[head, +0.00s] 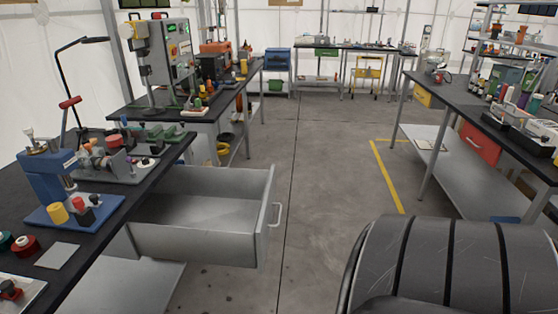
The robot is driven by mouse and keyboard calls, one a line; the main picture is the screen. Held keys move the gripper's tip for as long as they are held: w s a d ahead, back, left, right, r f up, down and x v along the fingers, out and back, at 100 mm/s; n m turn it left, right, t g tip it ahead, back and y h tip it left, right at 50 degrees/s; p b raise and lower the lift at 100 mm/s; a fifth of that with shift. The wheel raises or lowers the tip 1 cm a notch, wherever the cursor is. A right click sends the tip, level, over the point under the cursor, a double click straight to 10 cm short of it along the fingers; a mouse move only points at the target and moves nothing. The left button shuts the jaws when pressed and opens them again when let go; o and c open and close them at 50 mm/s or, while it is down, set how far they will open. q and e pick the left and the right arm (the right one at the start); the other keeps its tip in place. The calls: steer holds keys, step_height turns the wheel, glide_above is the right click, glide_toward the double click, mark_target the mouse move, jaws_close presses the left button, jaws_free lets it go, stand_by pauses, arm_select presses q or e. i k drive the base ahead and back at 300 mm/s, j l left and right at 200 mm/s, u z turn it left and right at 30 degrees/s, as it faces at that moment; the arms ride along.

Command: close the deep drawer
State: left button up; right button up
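The deep drawer (195,245) is a grey metal drawer at the left, pulled far out from under the black-topped workbench (98,226). It looks empty inside. Its front panel (267,215) faces right and carries a pale bar handle (277,215) on its outer side. Neither of my grippers shows in the head view, so I cannot tell where they are relative to the handle.
A large dark ribbed rounded form (440,265), possibly a chair back, fills the lower right. Concrete floor (320,180) lies clear between it and the drawer. The near bench holds a blue press (60,180) and small parts. Another bench (490,120) stands right.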

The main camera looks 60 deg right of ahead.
mark_target(212, 215)
steer(key=z, duration=0.4)
steer(key=l+z, duration=0.15)
steer(key=z, duration=0.25)
steer(key=k+l+z, duration=0.1)
steer(key=z, duration=0.3)
steer(key=l+z, duration=0.1)
steer(key=z, duration=0.3)
